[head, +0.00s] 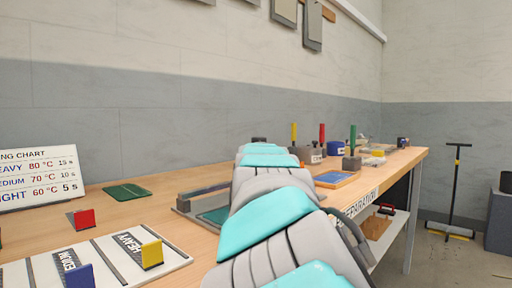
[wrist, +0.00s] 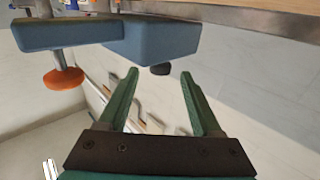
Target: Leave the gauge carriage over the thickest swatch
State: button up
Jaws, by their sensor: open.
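My gripper (wrist: 158,74) shows in the wrist view with its two green fingers spread apart and nothing between them. A blue-grey block (wrist: 150,38) lies just beyond the fingertips, apart from them. A second blue-grey piece (wrist: 62,34) beside it carries a stem with an orange knob (wrist: 63,79). I cannot tell whether these are the gauge carriage. In the head view my arm hides the gripper and much of the bench's middle. A grey frame with a rail (head: 203,188) and a green swatch (head: 214,215) shows partly, left of my arm. Which swatch is thickest cannot be told.
A green mat (head: 127,192) lies behind. Handled tools (head: 322,140) and a blue-topped tray (head: 334,179) stand right of my arm.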

jog(key=w, duration=0.2)
jog(key=w+p, duration=0.1)
jog(key=w, duration=0.2)
jog(key=shift+w+a+r, duration=0.1)
jog(key=shift+w+a, duration=0.15)
jog(key=shift+w, duration=0.05)
jog(key=shift+w+a+p, duration=0.2)
jog(key=shift+w+p, duration=0.15)
jog(key=shift+w, duration=0.25)
grip_shut()
dwell(0.8)
